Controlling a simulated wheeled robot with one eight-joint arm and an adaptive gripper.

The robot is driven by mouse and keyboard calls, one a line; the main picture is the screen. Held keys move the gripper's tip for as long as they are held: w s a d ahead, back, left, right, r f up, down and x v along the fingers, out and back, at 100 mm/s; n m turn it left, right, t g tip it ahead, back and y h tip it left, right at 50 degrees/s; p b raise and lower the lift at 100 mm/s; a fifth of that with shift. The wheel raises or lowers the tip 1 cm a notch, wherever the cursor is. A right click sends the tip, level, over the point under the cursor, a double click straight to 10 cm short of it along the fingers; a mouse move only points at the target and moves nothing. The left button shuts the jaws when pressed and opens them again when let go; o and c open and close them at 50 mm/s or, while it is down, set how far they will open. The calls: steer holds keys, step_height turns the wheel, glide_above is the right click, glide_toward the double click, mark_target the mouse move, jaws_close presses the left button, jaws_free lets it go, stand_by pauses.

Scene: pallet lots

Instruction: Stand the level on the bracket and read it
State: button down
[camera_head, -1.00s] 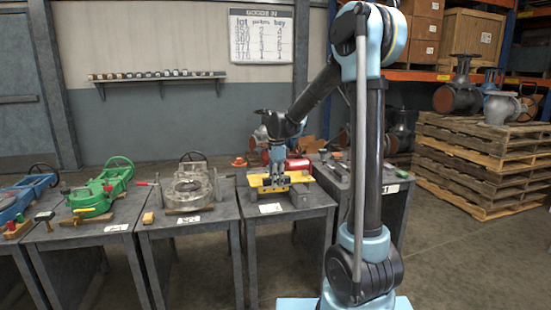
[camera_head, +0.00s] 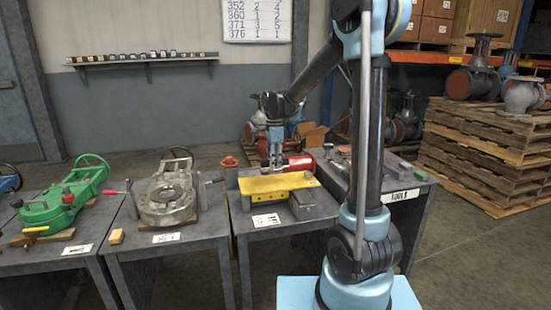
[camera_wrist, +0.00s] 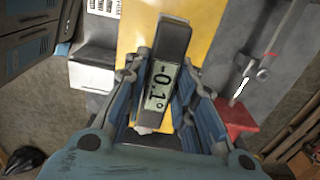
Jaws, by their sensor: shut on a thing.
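My gripper (camera_wrist: 165,90) is shut on the level (camera_wrist: 174,45), a dark grey bar with a lit display between the fingers in the wrist view. The display reads -0.1°. Behind the level lies the yellow bracket (camera_wrist: 136,25). In the head view the bracket (camera_head: 262,185) lies flat across a grey table, and my gripper (camera_head: 274,158) is at its far side. The level is too small to make out there. I cannot tell whether its base touches the bracket.
A grey block (camera_head: 312,204) sits by the bracket's right end, with a red cylinder (camera_head: 300,163) behind. A white label (camera_head: 266,220) lies in front. Left tables hold a grey valve part (camera_head: 168,200) and a green one (camera_head: 65,203). Stacked pallets (camera_head: 480,160) stand right.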

mark_target(274, 181)
steer(key=shift+w+a, duration=0.1)
steer(key=shift+w, duration=0.15)
steer(key=shift+f, duration=3.1)
steer(key=shift+f, duration=0.25)
steer(key=c, duration=1.2)
jaws_free()
steer(key=shift+c, duration=0.2)
